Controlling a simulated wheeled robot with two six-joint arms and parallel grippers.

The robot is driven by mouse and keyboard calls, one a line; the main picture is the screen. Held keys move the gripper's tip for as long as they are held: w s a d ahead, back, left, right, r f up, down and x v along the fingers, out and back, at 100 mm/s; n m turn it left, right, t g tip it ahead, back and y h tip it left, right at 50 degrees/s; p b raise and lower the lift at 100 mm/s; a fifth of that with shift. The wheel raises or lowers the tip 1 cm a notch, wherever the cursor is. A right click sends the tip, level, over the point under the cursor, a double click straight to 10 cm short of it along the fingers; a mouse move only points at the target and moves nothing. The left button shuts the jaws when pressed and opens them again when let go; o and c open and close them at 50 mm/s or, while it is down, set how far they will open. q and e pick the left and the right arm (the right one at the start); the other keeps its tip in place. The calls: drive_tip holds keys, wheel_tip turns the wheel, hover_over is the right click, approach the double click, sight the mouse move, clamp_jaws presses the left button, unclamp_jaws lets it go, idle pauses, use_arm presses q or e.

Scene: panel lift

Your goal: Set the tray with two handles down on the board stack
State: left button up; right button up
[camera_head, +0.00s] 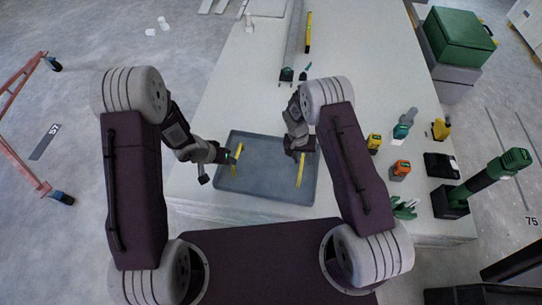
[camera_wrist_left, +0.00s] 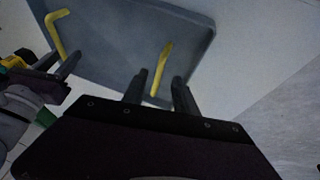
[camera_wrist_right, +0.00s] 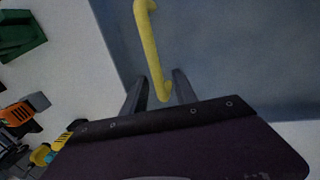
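The blue-grey tray (camera_head: 265,185) lies level over the near end of the pale board stack (camera_head: 350,75); I cannot tell whether its underside touches the boards. It has a yellow handle on each side. My left gripper (camera_head: 233,157) is at the left handle (camera_head: 238,160). In the left wrist view its fingers (camera_wrist_left: 158,88) stand apart on either side of that handle (camera_wrist_left: 161,68). My right gripper (camera_head: 300,154) is at the right handle (camera_head: 301,170). In the right wrist view its fingers (camera_wrist_right: 159,92) straddle that handle (camera_wrist_right: 149,45), with gaps showing.
Right of the tray on the boards are a yellow tool (camera_head: 374,142), an orange tool (camera_head: 400,169), a black box (camera_head: 441,166) and green gloves (camera_head: 404,208). A yellow level (camera_head: 308,33) lies farther back. A red frame (camera_head: 22,150) stands on the floor at left.

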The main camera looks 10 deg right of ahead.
use_arm(q)
drive_tip(key=v, duration=0.4)
use_arm(e)
wheel_tip(320, 180, up, 12)
drive_tip(key=a, duration=0.2)
drive_tip(key=shift+w, duration=0.3)
drive_tip(key=shift+a+f, duration=0.1)
drive_tip(key=shift+f, duration=0.05)
